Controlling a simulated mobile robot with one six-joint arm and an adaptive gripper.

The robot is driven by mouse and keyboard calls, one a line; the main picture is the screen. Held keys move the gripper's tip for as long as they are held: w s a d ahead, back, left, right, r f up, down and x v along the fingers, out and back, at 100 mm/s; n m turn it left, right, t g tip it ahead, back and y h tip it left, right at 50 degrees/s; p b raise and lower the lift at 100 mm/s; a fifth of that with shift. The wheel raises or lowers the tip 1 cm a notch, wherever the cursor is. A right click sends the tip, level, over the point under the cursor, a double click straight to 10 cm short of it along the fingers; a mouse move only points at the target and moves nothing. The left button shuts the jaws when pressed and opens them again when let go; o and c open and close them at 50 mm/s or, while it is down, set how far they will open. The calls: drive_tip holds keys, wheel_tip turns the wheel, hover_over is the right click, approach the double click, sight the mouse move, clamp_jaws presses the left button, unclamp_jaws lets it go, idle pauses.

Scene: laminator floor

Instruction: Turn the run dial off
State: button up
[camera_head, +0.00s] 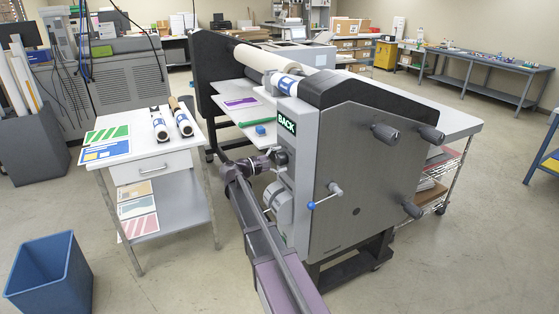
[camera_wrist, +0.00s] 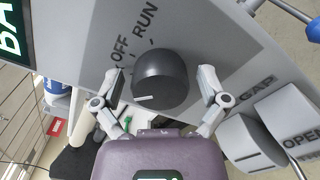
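The run dial (camera_wrist: 162,78) is a dark grey round knob on the laminator's grey panel, in the middle of the wrist view. The labels OFF (camera_wrist: 119,48) and RUN (camera_wrist: 145,19) are printed above it. A short white mark (camera_wrist: 147,97) shows at the knob's lower left; I cannot tell which label it is set to. My gripper (camera_wrist: 161,74) is open, with one finger on each side of the dial and a visible gap at both sides. In the head view my gripper (camera_head: 272,161) is at the laminator's (camera_head: 350,170) end panel, and the dial cannot be made out.
Light grey knobs by the GAP (camera_wrist: 250,143) and OPEN (camera_wrist: 290,115) labels sit right of the dial. A blue-ended crank (camera_head: 325,196) sticks out from the laminator's side. A white side table (camera_head: 170,165) stands left. A blue bin (camera_head: 48,275) is on the floor.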

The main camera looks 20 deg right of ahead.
drive_tip(key=c, duration=0.8)
drive_tip(key=shift+o, duration=0.2)
drive_tip(key=shift+m, duration=0.4)
drive_tip(key=m, duration=0.8)
drive_tip(key=shift+f, duration=0.1)
drive_tip(key=o, duration=1.1)
drive_tip(key=shift+d, duration=0.1)
drive_tip(key=shift+o, duration=0.2)
